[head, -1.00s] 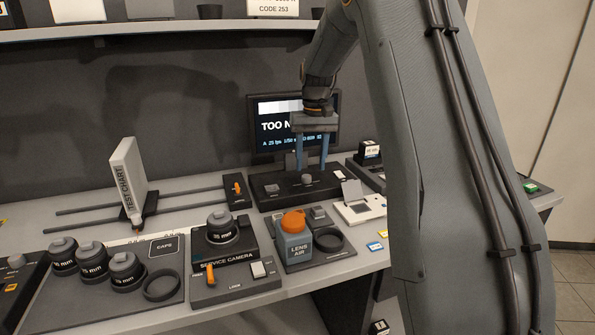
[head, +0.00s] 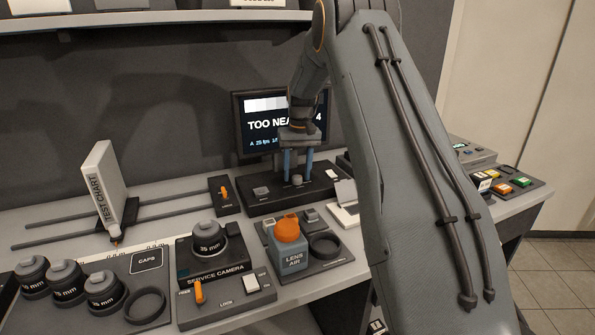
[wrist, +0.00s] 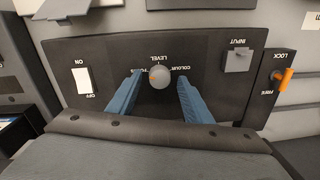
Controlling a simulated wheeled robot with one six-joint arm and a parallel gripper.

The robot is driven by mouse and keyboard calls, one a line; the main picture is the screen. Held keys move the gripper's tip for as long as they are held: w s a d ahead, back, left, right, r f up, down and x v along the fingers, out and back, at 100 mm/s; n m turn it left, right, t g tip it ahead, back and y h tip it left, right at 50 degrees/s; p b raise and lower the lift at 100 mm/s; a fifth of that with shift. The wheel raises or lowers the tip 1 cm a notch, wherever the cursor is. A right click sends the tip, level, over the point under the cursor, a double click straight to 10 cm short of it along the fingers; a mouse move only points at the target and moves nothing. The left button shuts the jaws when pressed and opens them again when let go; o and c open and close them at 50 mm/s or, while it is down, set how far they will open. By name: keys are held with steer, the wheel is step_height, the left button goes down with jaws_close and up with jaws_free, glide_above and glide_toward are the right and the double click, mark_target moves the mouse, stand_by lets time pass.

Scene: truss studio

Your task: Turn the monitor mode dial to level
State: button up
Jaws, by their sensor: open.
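The monitor mode dial (wrist: 159,77) is a small round grey knob on a black control panel (wrist: 60,60), with LEVEL printed by it and COLOUR and another, partly hidden word at its sides. In the head view the dial (head: 297,180) sits on the panel below the monitor (head: 262,125), which reads TOO NEA and is partly covered by my arm. My gripper (wrist: 156,93) is open, its two blue fingers apart on either side of the dial. In the head view my gripper (head: 298,168) points down over the panel. I cannot tell whether the fingers touch the dial.
The panel also has a white ON/OFF switch (wrist: 82,81) and a grey INPUT switch (wrist: 238,60). An orange LOCK/FREE lever (wrist: 284,76) sits beside it. In front stand the LENS AIR bottle (head: 291,255) and the service camera (head: 210,262).

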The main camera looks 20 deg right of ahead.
steer(key=shift+f, duration=0.1)
steer(key=c, duration=1.1)
steer(key=shift+o, duration=0.2)
steer(key=shift+m, duration=0.4)
steer(key=m, duration=0.5)
steer(key=shift+d+m+b, duration=0.1)
steer(key=shift+m+b, duration=0.25)
steer(key=shift+m, duration=0.05)
steer(key=m, duration=0.4)
steer(key=shift+s, duration=0.1)
steer(key=shift+m+h, duration=0.3)
steer(key=shift+m, duration=1.3)
